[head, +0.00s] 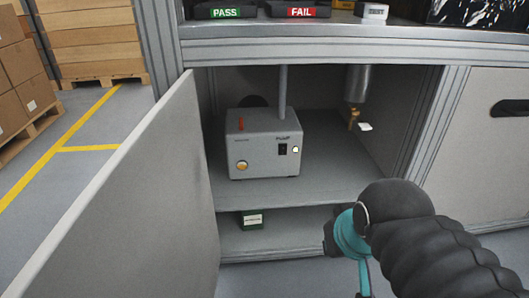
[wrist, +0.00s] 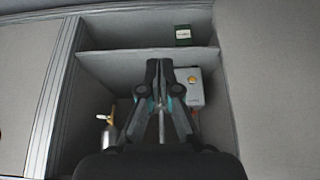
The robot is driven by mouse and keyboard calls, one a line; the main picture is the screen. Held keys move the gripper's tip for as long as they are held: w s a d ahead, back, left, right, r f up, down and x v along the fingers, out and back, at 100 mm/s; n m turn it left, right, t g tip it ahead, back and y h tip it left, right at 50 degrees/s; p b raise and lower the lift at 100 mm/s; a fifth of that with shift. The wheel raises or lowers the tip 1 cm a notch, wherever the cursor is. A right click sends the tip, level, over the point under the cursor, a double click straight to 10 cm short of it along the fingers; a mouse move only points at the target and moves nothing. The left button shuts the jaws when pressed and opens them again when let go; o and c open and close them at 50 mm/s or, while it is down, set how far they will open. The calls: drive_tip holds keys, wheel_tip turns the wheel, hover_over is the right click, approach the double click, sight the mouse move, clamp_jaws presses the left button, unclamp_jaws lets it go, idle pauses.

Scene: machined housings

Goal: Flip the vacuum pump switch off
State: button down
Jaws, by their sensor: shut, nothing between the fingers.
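The vacuum pump (head: 258,165) is a light grey box on the upper shelf inside the open cabinet. The switch's position is too small to tell. In the wrist view, which is turned over, the pump (wrist: 196,92) is partly behind my gripper (wrist: 159,64), and the switch cannot be made out. My gripper is shut and empty, outside the cabinet and apart from the pump. In the head view my wrist mostly hides it.
The cabinet door (head: 135,205) stands open at left. A metal cylinder with a brass fitting (head: 358,85) hangs at the right inside. A vertical pipe (head: 283,90) rises at the pump. A green box (head: 251,219) sits on the lower shelf. PASS and FAIL trays lie on the worktop above.

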sight(282, 148)
drive_tip(key=w+f+n+t+b, duration=0.4)
drive_tip(key=w+f+n, duration=0.2)
drive_tip(key=w, duration=0.7)
drive_tip(key=w+f+n+t+b, duration=0.4)
drive_tip(key=w+f+n+t, duration=0.1)
drive_tip(key=w, duration=0.8)
drive_tip(key=w+f+n+t+b, duration=0.4)
drive_tip(key=w+f+n, duration=0.3)
drive_tip(key=w, duration=0.6)
drive_tip(key=shift+a+f+t+b, duration=0.15)
drive_tip(key=shift+f+t+b, duration=0.05)
drive_tip(key=shift+t+b, duration=0.2)
drive_tip(key=shift+w, duration=0.1)
drive_tip(key=w, duration=0.4)
drive_tip(key=w+r, duration=0.1)
drive_tip(key=w, duration=0.8)
drive_tip(key=shift+w+r, duration=0.35)
drive_tip(key=shift+r, duration=0.1)
